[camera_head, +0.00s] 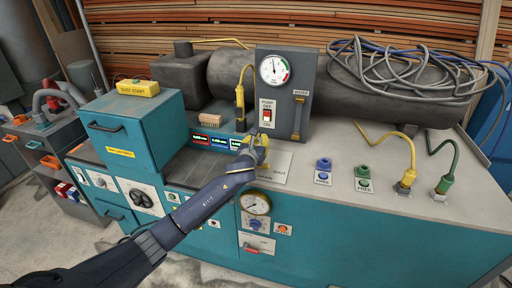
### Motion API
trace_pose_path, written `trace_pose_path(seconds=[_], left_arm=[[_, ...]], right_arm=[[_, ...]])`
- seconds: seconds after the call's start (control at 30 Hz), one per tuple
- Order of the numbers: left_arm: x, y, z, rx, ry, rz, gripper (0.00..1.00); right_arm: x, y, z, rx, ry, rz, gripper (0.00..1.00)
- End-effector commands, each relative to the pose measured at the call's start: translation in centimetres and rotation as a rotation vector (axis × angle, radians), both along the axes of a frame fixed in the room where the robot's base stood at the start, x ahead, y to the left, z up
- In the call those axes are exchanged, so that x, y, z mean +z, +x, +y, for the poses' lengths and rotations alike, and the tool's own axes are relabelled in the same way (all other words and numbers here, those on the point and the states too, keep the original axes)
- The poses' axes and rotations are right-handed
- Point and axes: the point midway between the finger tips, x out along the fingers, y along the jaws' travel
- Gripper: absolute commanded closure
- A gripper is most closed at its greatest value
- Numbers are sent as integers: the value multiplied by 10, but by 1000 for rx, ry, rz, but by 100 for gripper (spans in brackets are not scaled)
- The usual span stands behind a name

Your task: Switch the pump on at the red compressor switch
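The red pump switch (267,116) sits on a white plate marked PUMP, OFF and ON, low on the front of the dark grey upright panel (288,70). The red part shows toward the upper half of the plate; its exact position is too small to tell. My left arm comes in from the lower left. My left gripper (262,147) is just below the switch plate, over the bench top, apparently apart from the switch. Its fingers are small and overlap yellowish parts, so I cannot tell whether they are open. My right gripper is not in view.
A teal drawer box (130,125) stands left. Blue (323,170) and green (363,177) connectors are on the right. The bench top (440,215) has free room at the front right.

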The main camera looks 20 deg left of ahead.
Motion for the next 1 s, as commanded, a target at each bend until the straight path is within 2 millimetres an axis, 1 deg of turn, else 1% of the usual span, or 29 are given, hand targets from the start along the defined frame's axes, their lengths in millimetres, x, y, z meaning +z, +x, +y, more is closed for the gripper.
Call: trace_pose_path(seconds=[0.03, 0.2, 0.4, 0.87, 0.93, 1.0], left_arm=[[-2, -8, 0, 0, 1, 0, 100], [-4, -28, 0, 0, 1, 1, 100], [-5, -40, 0, 1, 1, 0, 100], [-5, -42, 0, 2, 0, 0, 100], [-7, -42, 3, 10, 0, -1, 100], [-9, -42, 11, 27, -2, -4, 100]], right_arm=[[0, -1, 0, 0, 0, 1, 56], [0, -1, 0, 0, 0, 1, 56], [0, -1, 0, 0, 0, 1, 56], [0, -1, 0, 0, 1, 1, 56], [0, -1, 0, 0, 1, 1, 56], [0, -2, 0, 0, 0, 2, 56]])
